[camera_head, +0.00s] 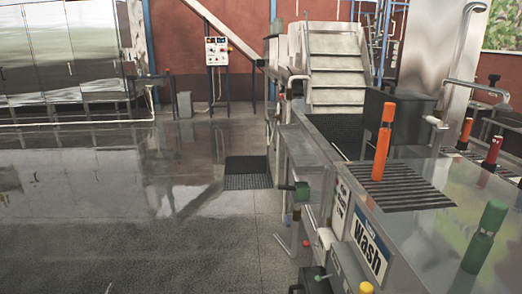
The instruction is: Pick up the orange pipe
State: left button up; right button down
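An orange pipe (381,153) stands upright on a dark slatted grate (425,198) set in the steel counter on the right. A second, smaller orange piece (465,134) stands farther back at the right, partly cut off from clear view. Neither of my grippers is in the head view, and nothing touches the orange pipe.
A dark box (398,115) and steel steps (336,70) are behind the pipe. The wet floor (130,210) at left is open, with a dark mat (247,172).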

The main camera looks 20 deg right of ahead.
aim_at(389, 110)
jog(key=i+z, duration=0.1)
jog(key=z, duration=0.35)
jog(key=i+j+z, duration=0.1)
jog(key=z, duration=0.3)
jog(key=i+j+z, duration=0.1)
jog(key=j+z, duration=0.15)
jog(key=z, duration=0.2)
jog(key=j+z, duration=0.15)
jog(key=z, duration=0.3)
jog(key=i+j+z, duration=0.1)
jog(key=z, duration=0.35)
jog(key=j, duration=0.1)
